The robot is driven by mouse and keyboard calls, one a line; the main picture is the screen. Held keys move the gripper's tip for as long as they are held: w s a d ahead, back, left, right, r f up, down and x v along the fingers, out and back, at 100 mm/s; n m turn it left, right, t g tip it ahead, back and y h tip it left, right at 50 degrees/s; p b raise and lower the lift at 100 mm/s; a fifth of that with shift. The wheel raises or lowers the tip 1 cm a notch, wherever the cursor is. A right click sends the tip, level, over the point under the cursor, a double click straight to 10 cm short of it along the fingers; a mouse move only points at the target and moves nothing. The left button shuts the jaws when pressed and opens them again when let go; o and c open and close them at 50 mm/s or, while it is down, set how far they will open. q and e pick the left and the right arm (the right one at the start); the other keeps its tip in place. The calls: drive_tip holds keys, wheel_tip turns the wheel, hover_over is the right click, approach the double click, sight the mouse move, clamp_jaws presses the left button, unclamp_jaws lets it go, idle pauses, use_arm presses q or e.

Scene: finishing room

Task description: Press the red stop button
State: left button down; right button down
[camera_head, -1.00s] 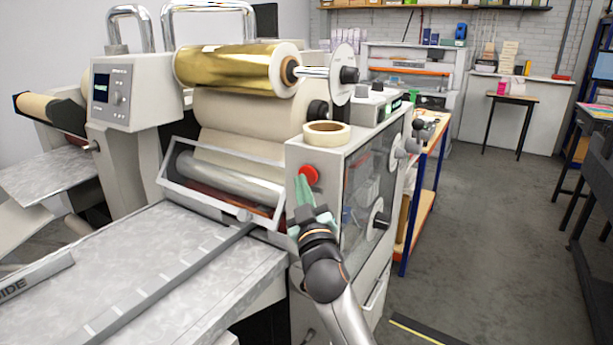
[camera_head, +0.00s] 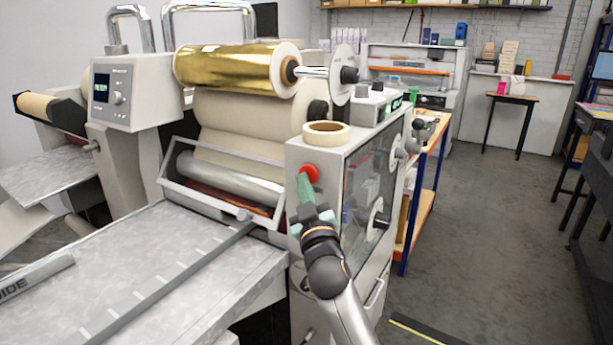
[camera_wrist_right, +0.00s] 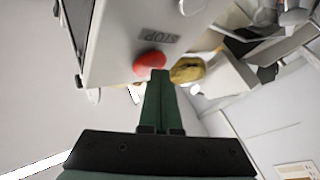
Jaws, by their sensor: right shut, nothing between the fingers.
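The red stop button (camera_head: 310,172) is a round red knob on the pale front face of the machine's right-hand cabinet. In the right wrist view the red button (camera_wrist_right: 150,62) sits beside the dark lettering "STOP". My right gripper (camera_head: 303,180) has its green fingers shut together and empty, pointing up at the button. In the right wrist view the tips of the right gripper (camera_wrist_right: 159,74) overlap the button's lower edge. I cannot tell whether they touch it. My left gripper is not in view.
A tape roll (camera_head: 326,133) lies on top of the cabinet (camera_head: 315,153). A gold foil roll (camera_head: 235,66) and a metal guard frame (camera_head: 215,200) are to the left, above the flat feed table (camera_head: 170,260). Open floor (camera_head: 470,230) lies to the right.

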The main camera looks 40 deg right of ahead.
idle(0.3)
drive_tip(key=shift+s+a, duration=0.3)
drive_tip(key=shift+a, duration=0.4)
